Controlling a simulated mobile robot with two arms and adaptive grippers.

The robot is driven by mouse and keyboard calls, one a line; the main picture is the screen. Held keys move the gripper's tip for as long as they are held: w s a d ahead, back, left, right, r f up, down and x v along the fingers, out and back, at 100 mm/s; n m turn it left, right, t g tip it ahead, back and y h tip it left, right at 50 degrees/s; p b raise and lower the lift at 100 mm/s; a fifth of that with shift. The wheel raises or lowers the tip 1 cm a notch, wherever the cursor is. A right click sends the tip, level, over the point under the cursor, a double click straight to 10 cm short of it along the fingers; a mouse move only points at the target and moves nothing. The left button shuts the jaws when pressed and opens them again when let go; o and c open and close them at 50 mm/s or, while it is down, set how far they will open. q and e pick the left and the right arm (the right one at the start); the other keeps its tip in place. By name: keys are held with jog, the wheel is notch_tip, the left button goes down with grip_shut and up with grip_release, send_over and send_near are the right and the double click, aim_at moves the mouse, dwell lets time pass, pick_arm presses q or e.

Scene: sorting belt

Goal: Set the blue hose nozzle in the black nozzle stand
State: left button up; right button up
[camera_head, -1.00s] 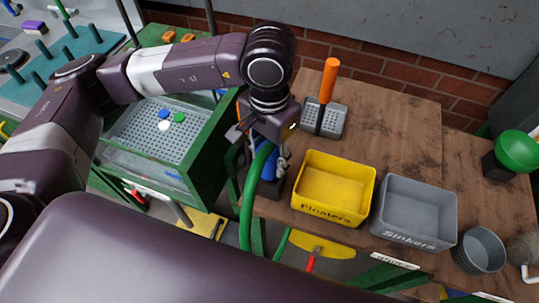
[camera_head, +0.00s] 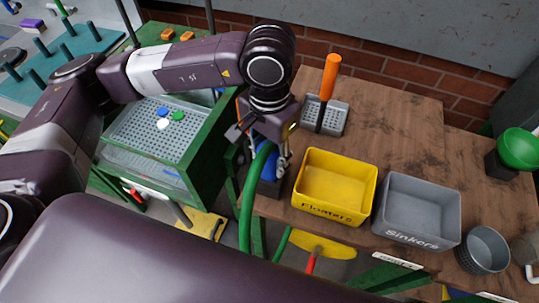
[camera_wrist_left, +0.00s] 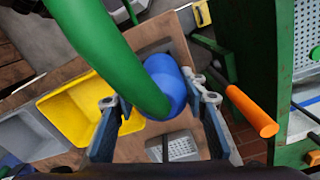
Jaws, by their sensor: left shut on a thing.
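My left gripper (camera_head: 264,158) is shut on the blue hose nozzle (camera_head: 268,173), over the left end of the wooden table. In the left wrist view the nozzle (camera_wrist_left: 168,84) sits between the two fingers of the left gripper (camera_wrist_left: 160,102). The green hose (camera_head: 246,210) runs from the nozzle down past the table edge. A dark shape (camera_head: 266,190) just below the nozzle looks like the black nozzle stand, mostly hidden by gripper, nozzle and hose. I cannot tell whether the nozzle touches it. My right gripper is not in view.
A yellow bin (camera_head: 336,214) and a grey bin (camera_head: 417,238) stand to the right on the table. Behind is a grey perforated holder (camera_head: 336,117) with an orange-handled tool (camera_head: 330,76). A green-framed perforated tray (camera_head: 140,127) is at left. The table's middle is clear.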

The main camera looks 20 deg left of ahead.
pick_arm(q)
jog(key=o, duration=1.1)
jog(key=shift+c, duration=0.2)
notch_tip(320, 180, up, 12)
